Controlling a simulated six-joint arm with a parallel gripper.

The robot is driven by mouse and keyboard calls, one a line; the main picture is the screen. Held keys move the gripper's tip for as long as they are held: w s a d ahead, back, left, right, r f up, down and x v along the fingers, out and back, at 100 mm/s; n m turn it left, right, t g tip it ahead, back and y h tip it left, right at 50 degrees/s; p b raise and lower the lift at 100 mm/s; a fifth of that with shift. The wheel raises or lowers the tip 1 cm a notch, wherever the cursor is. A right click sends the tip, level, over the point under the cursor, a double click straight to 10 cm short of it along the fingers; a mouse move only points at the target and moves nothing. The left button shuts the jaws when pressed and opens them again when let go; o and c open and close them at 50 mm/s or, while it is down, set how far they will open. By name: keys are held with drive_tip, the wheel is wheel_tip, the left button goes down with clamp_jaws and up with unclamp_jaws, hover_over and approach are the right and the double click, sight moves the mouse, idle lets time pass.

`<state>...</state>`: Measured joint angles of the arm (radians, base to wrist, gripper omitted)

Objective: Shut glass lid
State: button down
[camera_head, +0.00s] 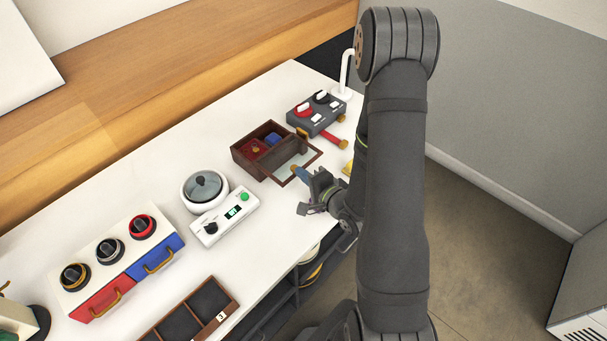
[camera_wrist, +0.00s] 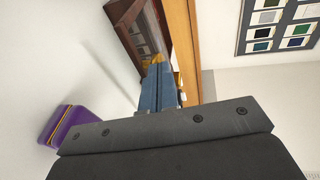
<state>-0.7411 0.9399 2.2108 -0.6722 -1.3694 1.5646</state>
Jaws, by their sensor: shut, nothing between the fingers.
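A dark wooden box (camera_head: 241,157) stands on the white table, with red and blue contents showing inside. Its wood-framed glass lid (camera_head: 302,164) appears open, lying out toward the front right of the box. In the wrist view the brown frame with glass (camera_wrist: 122,12) is at the top, with a small gold piece (camera_wrist: 157,59) just beyond my fingertips. My gripper (camera_head: 296,168) has blue fingers, shut with nothing between them, close to the front edge of the lid. The fingers also show in the wrist view (camera_wrist: 159,72). I cannot tell whether they touch the lid.
A grey switch panel (camera_head: 318,124) stands behind the box. A pot with a round glass cover (camera_head: 206,184) and a white control unit (camera_head: 225,216) are to the left. A purple block (camera_wrist: 68,125) lies near my gripper.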

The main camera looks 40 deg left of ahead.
sight(277, 162)
drive_tip(key=shift+a, duration=0.1)
drive_tip(key=a, duration=1.1)
drive_tip(key=shift+a+r, duration=0.1)
drive_tip(key=shift+s, duration=0.1)
drive_tip(key=v, duration=1.4)
drive_tip(key=shift+d, duration=0.3)
drive_tip(key=x, duration=1.4)
drive_tip(key=c, duration=2.2)
unclamp_jaws()
